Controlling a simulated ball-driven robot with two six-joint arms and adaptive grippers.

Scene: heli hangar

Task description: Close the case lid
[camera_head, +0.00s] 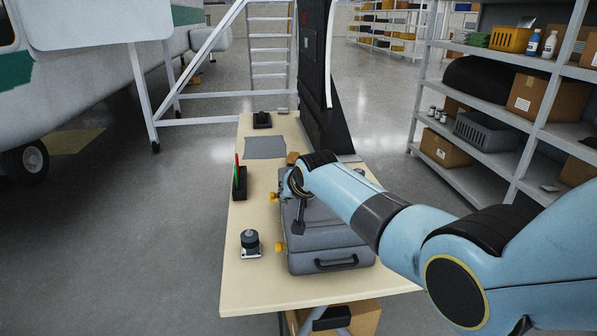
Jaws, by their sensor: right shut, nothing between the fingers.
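The grey case (325,240) lies on the table, with a dark handle (336,263) on its near side and yellow latches (280,247) on its left edge. Its lid looks down flat over the case, but my arm hides the far right part, so I cannot tell whether it is fully closed. My right gripper (298,229) is shut and empty, pointing down at the left part of the case top. I cannot tell whether it touches. My left gripper is out of view.
On the table (246,285) stand a small dark-topped device (250,243), a black holder (240,188) with red and green items, a grey sheet (264,147) and a black object (262,120). A tall dark panel (318,85) rises behind. Shelves (485,150) stand at right.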

